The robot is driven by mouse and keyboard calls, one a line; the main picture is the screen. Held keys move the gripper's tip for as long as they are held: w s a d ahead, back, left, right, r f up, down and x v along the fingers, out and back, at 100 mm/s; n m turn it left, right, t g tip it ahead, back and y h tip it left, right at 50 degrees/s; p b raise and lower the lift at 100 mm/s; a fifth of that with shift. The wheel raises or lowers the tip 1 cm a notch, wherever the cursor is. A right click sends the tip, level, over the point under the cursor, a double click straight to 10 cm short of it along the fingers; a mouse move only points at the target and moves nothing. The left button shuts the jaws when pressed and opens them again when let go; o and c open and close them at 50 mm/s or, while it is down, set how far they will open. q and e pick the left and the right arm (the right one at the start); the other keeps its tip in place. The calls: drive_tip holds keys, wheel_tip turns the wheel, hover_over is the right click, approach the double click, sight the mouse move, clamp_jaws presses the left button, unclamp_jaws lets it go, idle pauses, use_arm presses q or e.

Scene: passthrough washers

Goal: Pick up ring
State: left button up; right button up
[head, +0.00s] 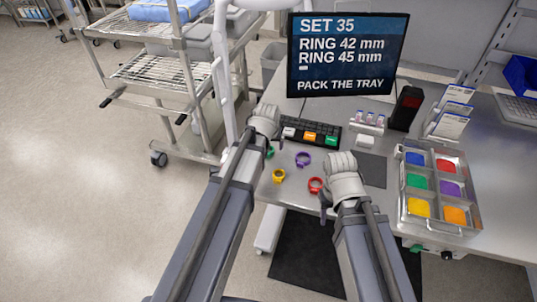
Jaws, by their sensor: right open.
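Several small coloured rings lie on the left part of the metal table: a yellow ring (279,176), a purple ring (303,159), a red ring (315,185) and a green ring (270,152), the last partly hidden by my left arm. My right gripper (325,203) is open, just beside the red ring in the picture; its wrist hides part of it, and I cannot tell whether it touches the ring. My left wrist (265,120) is at the table's left edge; its fingers are hidden or too small to make out.
A tray (437,233) with coloured compartments stands at the right. A screen (347,55) reads "SET 35, RING 42 mm, RING 45 mm, PACK THE TRAY". A keyboard (318,128), a small vial rack (367,122) and a black device (406,108) stand at the back. A wire cart (150,68) is at the left.

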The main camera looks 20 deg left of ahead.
sight(269, 149)
use_arm(q)
drive_tip(key=shift+a+b+x, duration=0.2)
drive_tip(key=shift+b+x, duration=2.2)
drive_tip(key=shift+x, duration=0.2)
drive_tip(key=shift+w+r, duration=0.1)
drive_tip(key=shift+w, duration=0.05)
drive_tip(key=shift+c, duration=0.3)
clamp_jaws()
